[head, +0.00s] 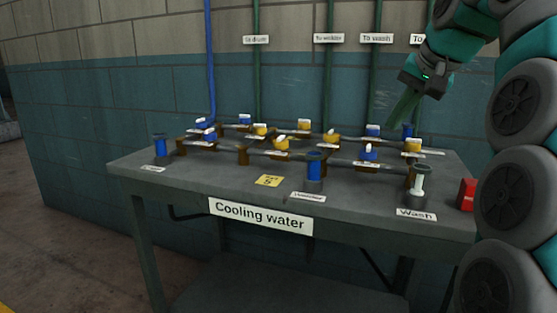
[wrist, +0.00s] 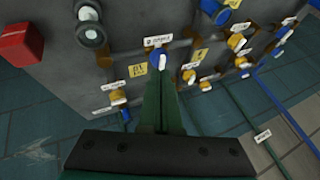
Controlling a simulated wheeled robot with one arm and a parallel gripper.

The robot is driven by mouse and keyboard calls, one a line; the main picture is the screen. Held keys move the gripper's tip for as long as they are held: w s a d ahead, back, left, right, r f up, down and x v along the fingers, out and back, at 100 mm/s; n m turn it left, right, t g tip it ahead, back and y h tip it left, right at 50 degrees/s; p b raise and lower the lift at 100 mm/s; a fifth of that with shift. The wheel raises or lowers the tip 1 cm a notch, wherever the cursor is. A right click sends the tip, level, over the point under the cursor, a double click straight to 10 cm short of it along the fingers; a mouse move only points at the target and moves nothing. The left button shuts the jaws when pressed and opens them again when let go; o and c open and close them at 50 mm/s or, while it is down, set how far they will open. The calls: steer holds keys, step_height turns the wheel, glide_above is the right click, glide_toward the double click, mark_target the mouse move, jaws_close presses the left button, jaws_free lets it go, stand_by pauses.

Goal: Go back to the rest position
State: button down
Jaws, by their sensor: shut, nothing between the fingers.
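My gripper (head: 402,108) hangs above the back right part of the grey table, in front of the tiled wall. In the wrist view its two green fingers (wrist: 161,90) lie together, shut and empty. In that view the fingertips overlap a small blue and white valve (wrist: 160,66) beside a yellow tag (wrist: 137,70); I cannot tell the gap, but in the head view the fingers appear above the valves. My arm comes in from the right edge of the head view.
The grey table (head: 220,184) carries several blue and yellow valves on pipes, such as a yellow one (head: 331,136). Blue cylinders (head: 314,168), a grey-white one (head: 419,182) and a red block (head: 467,194) stand near its front and right edges. A blue pipe (head: 210,60) and green pipes (head: 328,80) run up the wall.

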steer(key=s+a+f, duration=0.1)
steer(key=f, duration=0.2)
steer(key=s+a+f+n+g, duration=0.1)
steer(key=s+a+f, duration=0.1)
steer(key=f, duration=0.1)
steer(key=s+a+f+g, duration=0.1)
steer(key=s+a+f, duration=0.1)
steer(key=shift+s+a+f+n, duration=0.1)
steer(key=shift+a+f+n, duration=0.1)
steer(key=shift+f+n, duration=0.15)
steer(key=s+a+f+n+g+h, duration=0.1)
steer(key=s+f+g, duration=0.2)
steer(key=s+f, duration=1.2)
steer(key=s+a+f+n+g+h, duration=0.1)
steer(key=s+f+n+g, duration=0.1)
steer(key=s+f, duration=1.3)
steer(key=shift+s+a+f+g, duration=0.2)
steer(key=shift+s+a+g, duration=0.1)
steer(key=shift+s+g, duration=0.35)
steer(key=shift+n, duration=0.25)
